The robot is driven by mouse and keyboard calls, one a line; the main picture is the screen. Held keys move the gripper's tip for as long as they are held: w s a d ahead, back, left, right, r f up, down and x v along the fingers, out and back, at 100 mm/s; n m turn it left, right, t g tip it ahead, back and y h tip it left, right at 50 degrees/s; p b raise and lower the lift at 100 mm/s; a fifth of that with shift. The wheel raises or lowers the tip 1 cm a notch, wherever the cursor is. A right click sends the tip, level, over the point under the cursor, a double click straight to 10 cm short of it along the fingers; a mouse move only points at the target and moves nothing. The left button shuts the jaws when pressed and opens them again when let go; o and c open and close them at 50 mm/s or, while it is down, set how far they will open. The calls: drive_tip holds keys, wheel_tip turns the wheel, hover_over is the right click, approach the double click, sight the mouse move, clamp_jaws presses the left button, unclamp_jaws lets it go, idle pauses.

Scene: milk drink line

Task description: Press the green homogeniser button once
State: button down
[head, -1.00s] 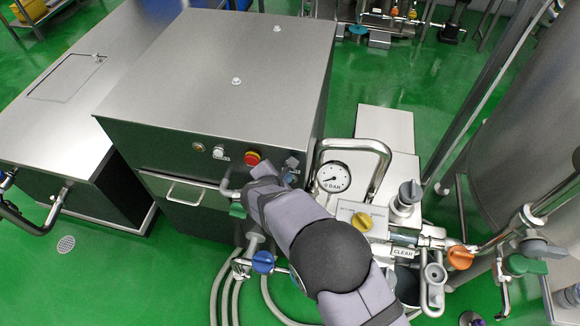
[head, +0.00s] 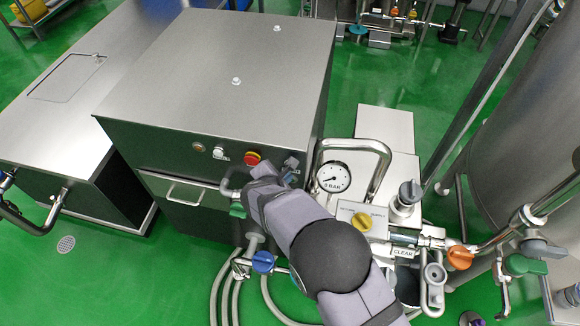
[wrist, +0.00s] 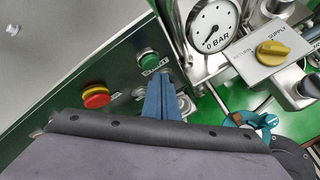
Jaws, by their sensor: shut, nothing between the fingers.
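The green button (wrist: 148,58) shows in the wrist view on the dark front panel of the steel cabinet, with a small label below it. My gripper (wrist: 158,78) has its blue fingers closed together and empty. Their tips appear just below the green button in the wrist view; I cannot tell whether they touch the panel. In the head view my gripper (head: 290,166) is at the right end of the panel, and I cannot make out the green button there.
A red-and-yellow stop button (wrist: 96,95) sits left of the fingers, also visible in the head view (head: 252,158). A pressure gauge (head: 333,177), a bent steel pipe (head: 378,160) and a yellow supply knob (head: 362,221) stand close on the right.

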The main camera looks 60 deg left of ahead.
drive_tip(key=shift+w+a, duration=0.1)
drive_tip(key=shift+w, duration=0.05)
drive_tip(key=shift+w+a, duration=0.2)
drive_tip(key=shift+w+a, duration=0.3)
idle(1.2)
drive_tip(key=shift+s+d, duration=0.1)
drive_tip(key=shift+s+d+b, duration=0.5)
drive_tip(key=shift+s+b, duration=0.05)
drive_tip(key=shift+b, duration=0.15)
idle(0.4)
drive_tip(key=shift+s+d+b, duration=1.5)
drive_tip(key=shift+s+d, duration=0.25)
drive_tip(key=shift+d, duration=0.05)
